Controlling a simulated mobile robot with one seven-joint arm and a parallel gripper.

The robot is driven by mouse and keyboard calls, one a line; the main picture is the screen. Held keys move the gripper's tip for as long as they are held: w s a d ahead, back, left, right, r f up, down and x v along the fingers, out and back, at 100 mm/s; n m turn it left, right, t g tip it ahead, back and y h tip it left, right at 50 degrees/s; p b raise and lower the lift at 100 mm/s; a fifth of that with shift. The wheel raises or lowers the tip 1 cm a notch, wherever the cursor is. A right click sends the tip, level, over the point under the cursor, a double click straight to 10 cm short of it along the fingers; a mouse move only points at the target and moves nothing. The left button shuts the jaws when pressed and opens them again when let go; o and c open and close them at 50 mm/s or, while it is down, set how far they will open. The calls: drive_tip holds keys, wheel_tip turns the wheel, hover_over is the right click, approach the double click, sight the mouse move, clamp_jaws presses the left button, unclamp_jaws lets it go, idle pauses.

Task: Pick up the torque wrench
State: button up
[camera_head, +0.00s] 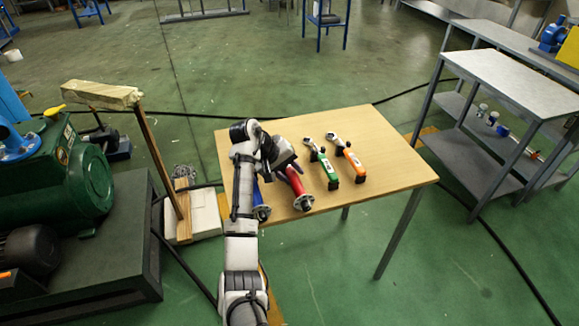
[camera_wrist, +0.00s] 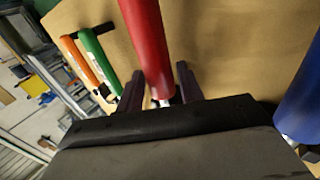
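Several handled tools lie side by side on the wooden table; I cannot tell by name which is the torque wrench. A red-handled tool (camera_head: 297,182) lies under my gripper (camera_head: 283,163). In the wrist view, the red handle (camera_wrist: 146,40) runs between the two dark fingers of my gripper (camera_wrist: 159,82), with a narrow gap on each side. My gripper looks open, and its contact with the handle is unclear. A green tool (camera_head: 325,163) and an orange tool (camera_head: 347,157) lie to the right. A blue tool (camera_head: 260,200) is at the left, partly hidden by my arm.
The wooden table (camera_head: 385,150) is bare on its right side. A grey metal table (camera_head: 500,75) stands further right. A green machine (camera_head: 75,175) and an upright wooden post (camera_head: 158,160) stand to the left. A black cable crosses the floor behind the table.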

drive_tip(key=shift+d+f, duration=0.2)
drive_tip(key=shift+f, duration=0.1)
drive_tip(key=shift+c, duration=0.4)
drive_tip(key=shift+f, duration=0.1)
clamp_jaws()
drive_tip(key=shift+r, duration=0.2)
drive_tip(key=shift+w+r, duration=0.15)
drive_tip(key=shift+r, duration=0.3)
wheel_tip(320, 180, up, 19)
drive_tip(key=shift+b, duration=0.45)
